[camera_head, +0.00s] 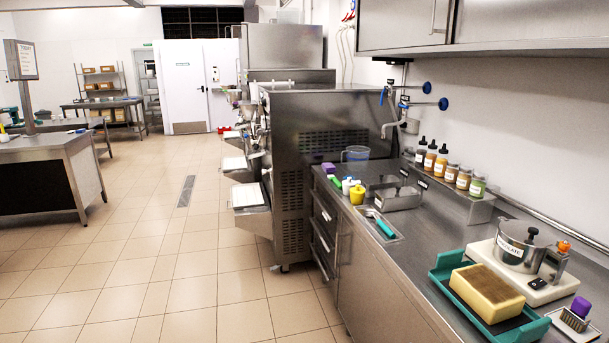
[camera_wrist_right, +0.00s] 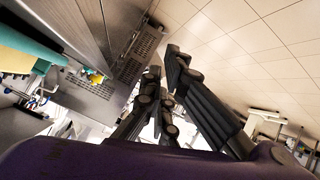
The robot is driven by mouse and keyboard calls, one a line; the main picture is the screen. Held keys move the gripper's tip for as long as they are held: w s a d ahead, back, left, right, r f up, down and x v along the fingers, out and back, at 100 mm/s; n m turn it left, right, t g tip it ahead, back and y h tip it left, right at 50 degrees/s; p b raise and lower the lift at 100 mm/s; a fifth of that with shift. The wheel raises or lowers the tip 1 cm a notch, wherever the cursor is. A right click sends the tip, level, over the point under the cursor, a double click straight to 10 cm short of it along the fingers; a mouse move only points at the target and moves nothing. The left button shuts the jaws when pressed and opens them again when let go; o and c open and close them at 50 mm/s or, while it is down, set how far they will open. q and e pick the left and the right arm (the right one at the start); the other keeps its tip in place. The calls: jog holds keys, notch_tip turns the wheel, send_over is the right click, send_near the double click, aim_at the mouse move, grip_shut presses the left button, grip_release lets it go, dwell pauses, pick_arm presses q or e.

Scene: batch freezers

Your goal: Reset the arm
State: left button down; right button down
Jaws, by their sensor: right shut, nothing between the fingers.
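My right gripper (camera_wrist_right: 162,68) shows in the right wrist view, its black fingers drawn together at the tips with nothing between them. It hangs in open air over the tiled floor (camera_wrist_right: 250,40), beside the steel cabinet fronts at the left of that view. Neither arm shows in the head view, and my left gripper is not in view.
A steel counter (camera_head: 350,245) runs along the right, holding a teal tray (camera_head: 445,262) with a yellow block (camera_head: 487,290), a steel pot (camera_head: 515,245) and several bottles. A large steel machine (camera_head: 320,110) stands beyond it. The floor (camera_head: 140,250) at the left is clear.

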jog(key=s+a+f+m, duration=0.2)
jog(key=s+f, duration=0.4)
jog(key=s, duration=0.5)
jog(key=s+a+f+m+g+h, duration=0.1)
jog(key=s+a+f+m, duration=0.1)
jog(key=s+f, duration=0.4)
jog(key=s+a+f+m+g+h, duration=0.1)
jog(key=s+a+f, duration=0.3)
jog(key=s, duration=1.2)
notch_tip(320, 180, down, 2)
jog(key=shift+a+f+m, duration=0.1)
jog(key=shift+a+m, duration=0.15)
jog(key=shift+m, duration=0.55)
